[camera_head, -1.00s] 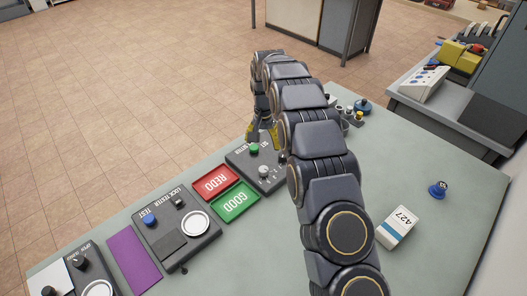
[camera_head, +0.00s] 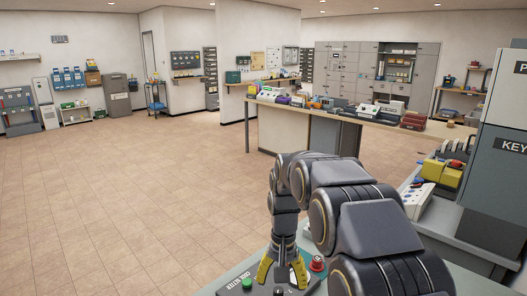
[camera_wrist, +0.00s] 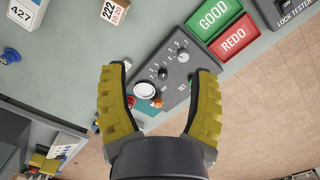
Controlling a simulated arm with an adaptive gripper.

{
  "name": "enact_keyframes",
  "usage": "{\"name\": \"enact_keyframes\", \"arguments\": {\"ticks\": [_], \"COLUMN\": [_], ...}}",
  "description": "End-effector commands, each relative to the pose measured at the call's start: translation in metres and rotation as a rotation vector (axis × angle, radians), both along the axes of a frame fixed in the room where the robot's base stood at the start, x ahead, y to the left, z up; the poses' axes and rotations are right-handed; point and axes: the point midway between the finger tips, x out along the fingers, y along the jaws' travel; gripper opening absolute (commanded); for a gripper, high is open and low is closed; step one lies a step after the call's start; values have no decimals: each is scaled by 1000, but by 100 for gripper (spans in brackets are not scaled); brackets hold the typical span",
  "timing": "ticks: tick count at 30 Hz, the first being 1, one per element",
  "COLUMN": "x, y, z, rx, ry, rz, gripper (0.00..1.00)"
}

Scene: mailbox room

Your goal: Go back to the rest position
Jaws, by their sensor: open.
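My gripper (camera_head: 282,274) is open with its yellow fingers pointing down in the head view. In the wrist view the spread fingers (camera_wrist: 162,70) hold nothing between them. Beyond them lies a dark grey setter box (camera_wrist: 178,58) with a dial, a white round knob and markings. In the head view part of that box (camera_head: 262,291) shows below my gripper, with a green button. My gripper appears above it; the exact gap cannot be told.
The wrist view shows a green GOOD tray (camera_wrist: 214,14), a red REDO tray (camera_wrist: 234,38), a white 427 box (camera_wrist: 22,10) and a 222 box (camera_wrist: 113,10) on the bench. A grey cabinet (camera_head: 500,165) stands at the right. Open tiled floor (camera_head: 130,210) lies left.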

Motion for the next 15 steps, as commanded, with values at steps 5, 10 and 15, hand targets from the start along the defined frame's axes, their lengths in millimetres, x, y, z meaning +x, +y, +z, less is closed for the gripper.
{"name": "enact_keyframes", "arguments": {"ticks": [5, 10, 15], "x": [-70, -141, -214], "y": [-23, -41, -54], "z": [36, 54, 59], "rx": [2, 5, 9], "ry": [22, 47, 69], "rz": [48, 93, 137], "gripper": [61, 61, 61]}}
